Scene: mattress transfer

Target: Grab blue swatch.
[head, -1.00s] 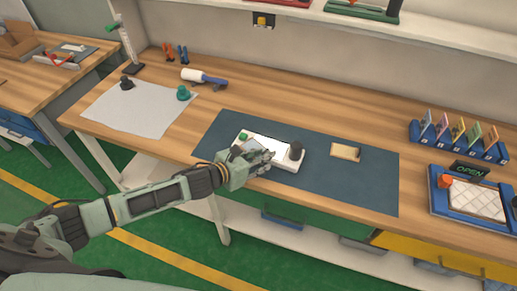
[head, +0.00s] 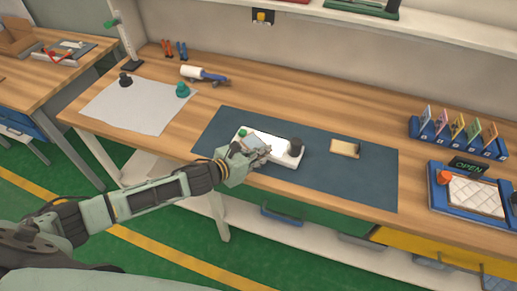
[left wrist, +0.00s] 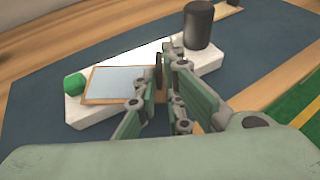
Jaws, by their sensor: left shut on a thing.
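A flat square swatch with a pale blue face and a tan edge (left wrist: 118,82) is at my left gripper (head: 262,152), over a white block on the dark mat. It also shows in the head view (head: 255,141). The fingers of my left gripper, also in the left wrist view (left wrist: 172,85), are shut on its right edge. The fingers hide part of that edge. I cannot tell whether the swatch still touches the white block (head: 290,160). My right gripper is not in view.
The white block carries a green knob (left wrist: 74,84) and a dark cylinder (left wrist: 198,25). A tan tile (head: 345,148) lies on the dark mat (head: 370,180). At the right stand a blue rack of coloured cards (head: 460,147) and a blue tray (head: 440,204).

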